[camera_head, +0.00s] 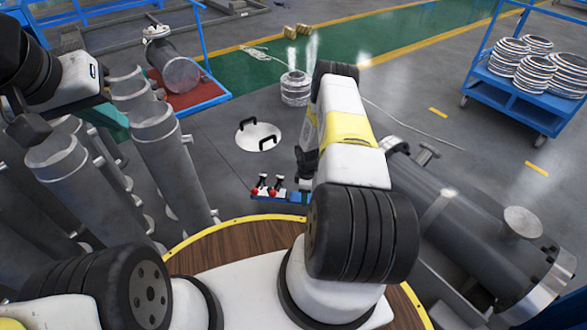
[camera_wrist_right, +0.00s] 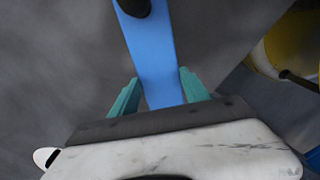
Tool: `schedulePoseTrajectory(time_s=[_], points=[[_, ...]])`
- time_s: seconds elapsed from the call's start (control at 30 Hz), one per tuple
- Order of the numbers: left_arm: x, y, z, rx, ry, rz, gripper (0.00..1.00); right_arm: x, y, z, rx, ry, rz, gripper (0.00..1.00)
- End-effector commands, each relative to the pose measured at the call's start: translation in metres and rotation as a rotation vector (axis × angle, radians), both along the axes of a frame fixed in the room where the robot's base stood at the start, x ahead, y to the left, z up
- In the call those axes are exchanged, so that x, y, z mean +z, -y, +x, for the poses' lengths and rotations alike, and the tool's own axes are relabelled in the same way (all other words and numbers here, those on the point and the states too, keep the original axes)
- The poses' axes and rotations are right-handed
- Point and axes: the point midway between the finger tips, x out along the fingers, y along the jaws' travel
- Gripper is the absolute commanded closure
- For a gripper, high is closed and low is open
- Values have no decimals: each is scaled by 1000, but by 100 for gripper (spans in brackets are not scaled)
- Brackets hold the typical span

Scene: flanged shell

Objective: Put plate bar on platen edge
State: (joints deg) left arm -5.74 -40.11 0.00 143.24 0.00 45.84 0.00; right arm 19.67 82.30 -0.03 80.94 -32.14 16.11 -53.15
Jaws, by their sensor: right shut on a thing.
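A flat blue bar (camera_wrist_right: 148,55), which I take as the plate bar, runs between the teal fingers of my right gripper (camera_wrist_right: 158,95) in the right wrist view. The gripper is shut on it, and a dark round part covers its far end. In the head view my right gripper is hidden behind its own arm. A blue strip (camera_head: 279,199) with red-tipped clamps shows beside that arm; I cannot tell if it is the held bar. A round white plate (camera_head: 258,130) with two black handles lies beyond it, possibly the platen.
Several grey flanged cylinders (camera_head: 150,120) stand at left. A large dark flanged shell (camera_head: 460,225) lies at right. A blue cart (camera_head: 540,95) carries stacked ribbed rings. A ringed stack (camera_head: 295,88) and a thin cable are on the floor. Floor between plate and cart is mostly clear.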

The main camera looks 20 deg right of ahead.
Motion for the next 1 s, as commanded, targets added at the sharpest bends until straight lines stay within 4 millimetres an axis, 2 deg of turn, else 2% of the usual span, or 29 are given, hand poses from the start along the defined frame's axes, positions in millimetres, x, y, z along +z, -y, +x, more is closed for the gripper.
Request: schedulePoseTrajectory(time_s=[0.1, 0.33, 0.6, 0.87, 0.9, 1.0], points=[[0, 0, 0, 0, 0, 0, 100, -14, 0, 2, -2, 5, 0, 100], [0, 0, 0, 0, 0, 0, 100, -29, 0, 2, -3, 4, 0, 100], [0, 0, 0, 0, 0, 0, 100, -60, 0, 3, -2, 5, 0, 100], [0, 0, 0, 0, 0, 0, 100, -63, 0, 3, -3, 5, 0, 100], [0, 0, 0, 0, 0, 0, 100, -65, 0, 0, -3, 0, 0, 44], [0, 0, 0, 0, 0, 0, 100, -65, 0, 0, -2, 0, 0, 24]])
